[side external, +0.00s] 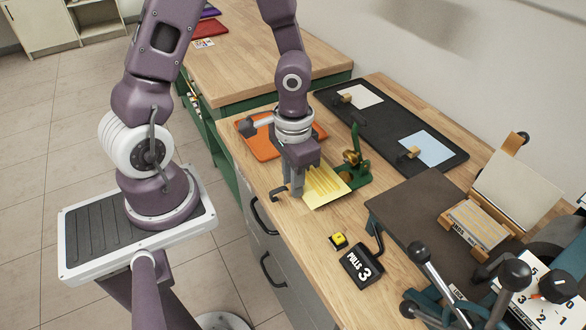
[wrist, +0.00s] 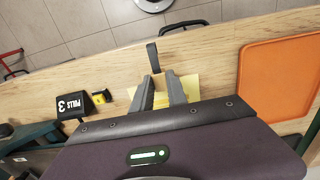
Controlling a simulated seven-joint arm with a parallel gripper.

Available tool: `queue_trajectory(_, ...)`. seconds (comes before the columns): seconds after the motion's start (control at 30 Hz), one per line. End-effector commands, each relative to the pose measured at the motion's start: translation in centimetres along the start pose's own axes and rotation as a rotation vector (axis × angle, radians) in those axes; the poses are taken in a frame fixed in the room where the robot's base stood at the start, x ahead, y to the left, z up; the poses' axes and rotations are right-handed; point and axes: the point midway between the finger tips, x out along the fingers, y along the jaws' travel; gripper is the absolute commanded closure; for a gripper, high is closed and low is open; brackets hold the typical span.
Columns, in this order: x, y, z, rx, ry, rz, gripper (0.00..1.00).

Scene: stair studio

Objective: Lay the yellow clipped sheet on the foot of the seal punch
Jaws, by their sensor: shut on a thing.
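The yellow sheet (side external: 328,184) is in the side view beside the green seal punch (side external: 362,170), its right edge close to the punch's base. I cannot tell whether it rests on the foot. My gripper (side external: 298,190) points down at the sheet's left end, near the counter's front edge, shut on the sheet's clip, which the fingers largely hide. In the wrist view my gripper (wrist: 158,82) has a dark upright piece between its fingertips, and part of the yellow sheet (wrist: 190,86) shows behind them. The seal punch is hidden in the wrist view.
An orange mat (side external: 262,148) lies behind my gripper. A black tray (side external: 383,122) holds a white sheet (side external: 361,96) and a blue sheet (side external: 428,148), each with a clip. A black "PULLS 3" sign (side external: 362,266) and a yellow button box (side external: 338,240) stand nearer, beside a dark press table (side external: 415,205).

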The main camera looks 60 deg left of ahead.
Motion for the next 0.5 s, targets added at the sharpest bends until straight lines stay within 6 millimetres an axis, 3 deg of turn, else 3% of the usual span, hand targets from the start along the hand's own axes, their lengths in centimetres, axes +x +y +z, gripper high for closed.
queue_trajectory(0.2,2.3,0.0,0.1,0.003,-0.005,-0.001,1.0)
queue_trajectory(0.5,2.3,0.0,-3.0,0.0,0.002,0.0,1.0)
